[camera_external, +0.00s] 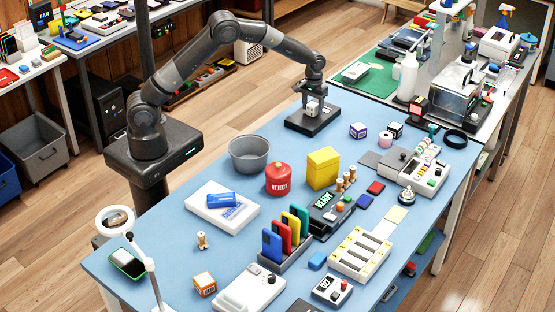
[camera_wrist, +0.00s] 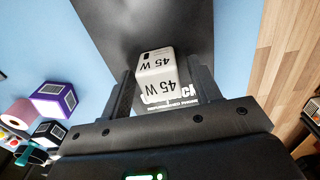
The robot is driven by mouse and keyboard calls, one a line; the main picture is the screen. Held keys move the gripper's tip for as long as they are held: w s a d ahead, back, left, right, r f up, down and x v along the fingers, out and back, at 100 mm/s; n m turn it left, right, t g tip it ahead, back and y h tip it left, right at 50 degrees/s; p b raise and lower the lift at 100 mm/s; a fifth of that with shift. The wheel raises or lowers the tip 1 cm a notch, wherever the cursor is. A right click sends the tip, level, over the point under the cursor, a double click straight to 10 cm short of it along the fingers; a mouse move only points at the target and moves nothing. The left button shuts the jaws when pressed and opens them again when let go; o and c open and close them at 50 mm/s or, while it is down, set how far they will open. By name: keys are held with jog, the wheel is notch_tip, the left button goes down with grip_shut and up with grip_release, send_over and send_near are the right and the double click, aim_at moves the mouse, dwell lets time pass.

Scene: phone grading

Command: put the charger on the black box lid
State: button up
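The charger (camera_external: 313,107) is a small pale block at the black box lid (camera_external: 316,124) on the far end of the blue table.
A purple-edged cube (camera_external: 358,130) and a dark cube (camera_external: 395,130) stand right of the lid. A grey bowl (camera_external: 249,153), a red canister (camera_external: 278,179) and a yellow box (camera_external: 322,168) stand nearer.

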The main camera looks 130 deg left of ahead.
aim_at(313, 104)
jog(key=shift+r, duration=0.1)
notch_tip(313, 104, up, 12)
dwell(0.6)
jog(key=shift+r, duration=0.15)
jog(key=w+d+r+m+t, duration=0.1)
jog(key=d+r+m, duration=0.3)
jog(key=d, duration=0.7)
jog(key=w+d+r+m+t, duration=0.1)
jog(key=d+r, duration=0.5)
jog(key=d, duration=0.4)
jog(key=w+d+r+m+t, duration=0.1)
jog(key=w+d+r+m, duration=0.3)
jog(key=d, duration=0.7)
jog(key=s+d+f+m+t, duration=0.1)
jog(key=s+d+m, duration=0.3)
jog(key=s+d, duration=0.5)
jog(key=s+d+f+m+t, duration=0.1)
jog(key=s+d+m, duration=0.4)
jog(key=s+d, duration=0.5)
jog(key=d, duration=0.4)
jog(key=shift+t, duration=0.3)
